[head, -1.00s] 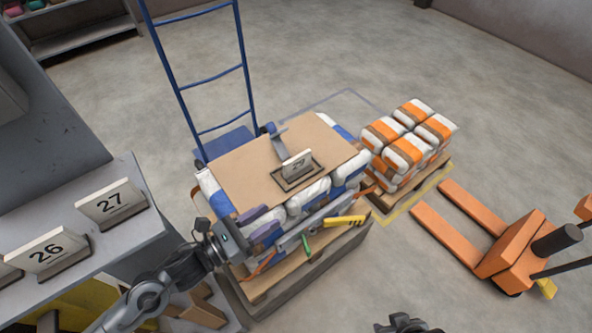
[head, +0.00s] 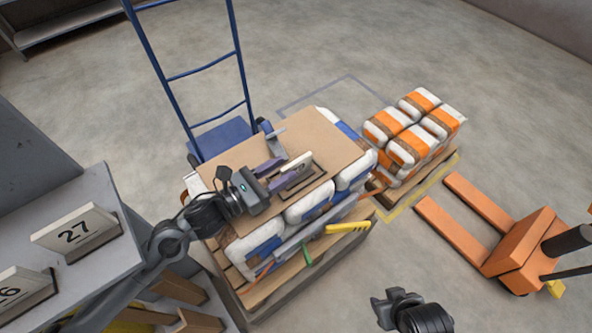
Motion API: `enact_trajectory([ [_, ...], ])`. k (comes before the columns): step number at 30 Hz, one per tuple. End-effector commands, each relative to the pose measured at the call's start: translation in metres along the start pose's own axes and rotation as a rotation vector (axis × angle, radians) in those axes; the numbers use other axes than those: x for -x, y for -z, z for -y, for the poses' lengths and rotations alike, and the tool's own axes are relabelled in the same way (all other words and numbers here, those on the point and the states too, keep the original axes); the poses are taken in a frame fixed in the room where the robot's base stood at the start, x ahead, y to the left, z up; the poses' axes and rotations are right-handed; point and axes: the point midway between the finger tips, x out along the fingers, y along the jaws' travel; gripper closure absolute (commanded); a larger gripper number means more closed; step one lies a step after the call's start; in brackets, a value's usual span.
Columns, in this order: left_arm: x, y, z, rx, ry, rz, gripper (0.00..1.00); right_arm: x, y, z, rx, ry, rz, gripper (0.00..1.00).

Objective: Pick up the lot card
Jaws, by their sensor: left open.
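A small pale card (head: 298,161) stands in a dark holder (head: 316,170) on the brown cardboard sheet (head: 318,130) that tops the pallet stack. I take it for the lot card; its number is not readable now. My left gripper (head: 280,173) is over the sheet just left of the card, its purple-padded fingers open and pointing at it. The fingertips are close to the card's left end; whether they touch it I cannot tell. My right gripper (head: 392,299) is at the bottom, away from the stack, and its jaws are not clear.
The sheet lies on white and blue bags (head: 308,207) on a pallet. A blue hand truck (head: 222,137) stands behind. Cards 27 (head: 77,233) and 26 stand on a grey shelf at left. Orange-white bags (head: 412,142) and an orange pallet jack (head: 520,243) are at right.

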Motion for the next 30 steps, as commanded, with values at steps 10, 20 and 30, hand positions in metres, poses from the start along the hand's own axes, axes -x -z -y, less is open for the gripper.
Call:
enact_trajectory([
  [10, -0.040, 0.004, -0.002, 0.001, 0.000, 0.002, 0.57, -0.019, -0.009, -0.001, 0.007, -0.005, 0.006, 0.57],
  [20, -0.043, 0.004, -0.001, 0.001, 0.000, 0.001, 0.62, -0.019, -0.009, -0.001, 0.007, -0.005, 0.006, 0.57],
  [30, -0.042, 0.004, -0.001, 0.001, 0.000, 0.001, 1.00, -0.019, -0.008, 0.001, 0.001, -0.001, 0.006, 0.57],
])
